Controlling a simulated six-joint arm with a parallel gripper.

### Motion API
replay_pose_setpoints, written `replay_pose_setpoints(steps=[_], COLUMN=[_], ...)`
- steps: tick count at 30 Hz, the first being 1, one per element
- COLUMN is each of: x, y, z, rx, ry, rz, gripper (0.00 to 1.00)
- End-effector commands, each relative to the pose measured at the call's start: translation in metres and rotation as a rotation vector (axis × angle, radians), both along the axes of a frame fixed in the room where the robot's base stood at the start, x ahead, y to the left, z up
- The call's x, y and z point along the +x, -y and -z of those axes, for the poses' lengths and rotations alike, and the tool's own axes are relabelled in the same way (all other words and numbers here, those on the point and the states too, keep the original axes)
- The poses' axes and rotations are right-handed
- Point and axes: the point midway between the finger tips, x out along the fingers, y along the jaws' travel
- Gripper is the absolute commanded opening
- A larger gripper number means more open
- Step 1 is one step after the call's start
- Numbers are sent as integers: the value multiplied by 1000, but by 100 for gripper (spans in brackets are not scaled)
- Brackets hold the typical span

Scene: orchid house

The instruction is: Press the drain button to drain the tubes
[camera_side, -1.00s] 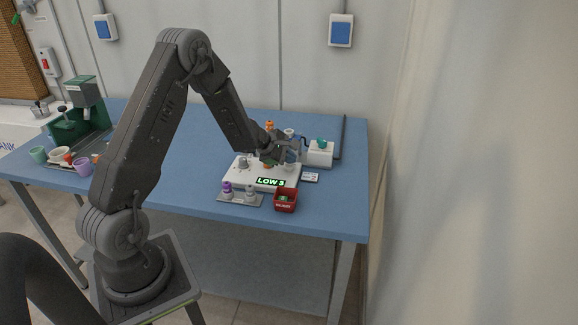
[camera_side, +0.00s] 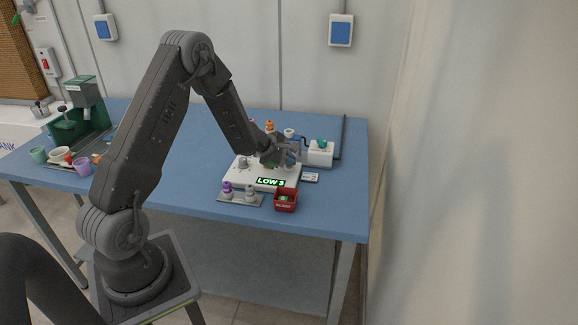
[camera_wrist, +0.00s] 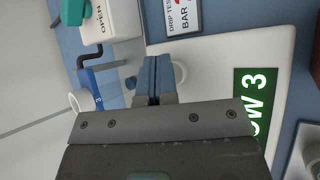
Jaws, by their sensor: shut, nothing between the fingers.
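The white tube unit (camera_side: 245,177) stands on the blue table with a green display (camera_side: 271,182) reading LOW 3. The display also shows in the wrist view (camera_wrist: 256,108). My gripper (camera_side: 288,158) is shut and empty, low over the unit's back right part. In the wrist view the closed fingertips (camera_wrist: 154,70) are over the white top, in front of a pale round part (camera_wrist: 179,72) that they partly cover. I cannot tell whether they touch it. No part is clearly readable as the drain button. My gripper hides part of the unit.
A white box (camera_side: 320,158) with a teal knob (camera_side: 321,142) stands to the right; its OPEN label shows in the wrist view. A red bin (camera_side: 286,204) and a grey tray (camera_side: 240,201) with small bottles are in front. The table's left middle is clear.

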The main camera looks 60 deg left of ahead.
Motion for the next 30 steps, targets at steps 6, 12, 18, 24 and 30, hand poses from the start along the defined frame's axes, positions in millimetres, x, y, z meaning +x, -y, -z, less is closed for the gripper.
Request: replay_pose_setpoints(steps=[6, 12, 18, 24, 30], x=[0, 0, 0, -1, -1], y=[0, 0, 0, 0, 0], z=[2, 2, -5, -15, -17], rx=[0, 0, 0, 0, 0], ry=[-1, -2, -1, -1, -2], rz=[1, -1, -1, -1, -1], gripper=[0, 0, 0, 0, 0])
